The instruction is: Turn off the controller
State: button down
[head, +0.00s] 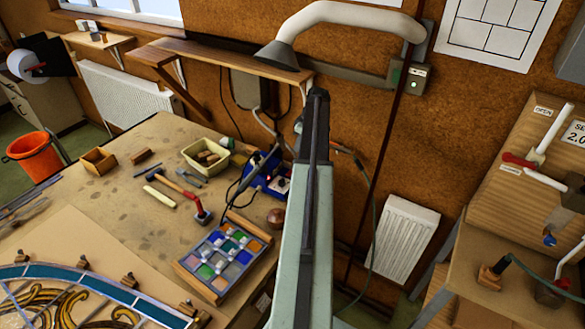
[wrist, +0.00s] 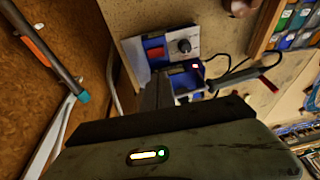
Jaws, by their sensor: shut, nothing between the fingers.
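The controller, a blue box with a pale front (head: 266,172), stands at the right end of the workbench in the head view, just left of my arm. In the wrist view the controller (wrist: 168,40) shows a dark round knob, a blue-and-red patch on its left and a small lit red light near its lower right. My gripper (wrist: 158,90) is shut and empty, with its dark fingers pointing toward the controller's front. I cannot tell whether they touch it. In the head view my arm stands upright beside the controller and its fingertips cannot be made out.
A tray of coloured glass (head: 225,255) lies in front of the controller. A yellow-green tub (head: 206,158) and hand tools lie to its left. A shelf (head: 205,60) and a duct hang above. A wall box (head: 408,78) with a green button is at right. Cables run near the controller.

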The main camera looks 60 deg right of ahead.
aim_at(289, 174)
jog(key=shift+f, duration=0.1)
jog(key=b+x, duration=0.8)
jog(key=s+b+x, duration=0.1)
jog(key=b+x, duration=0.3)
jog(key=x, duration=0.1)
jog(key=shift+a+f+b, duration=0.1)
jog(key=shift+b, duration=0.3)
jog(key=shift+a+f+b, duration=0.1)
jog(key=shift+f+b, duration=0.35)
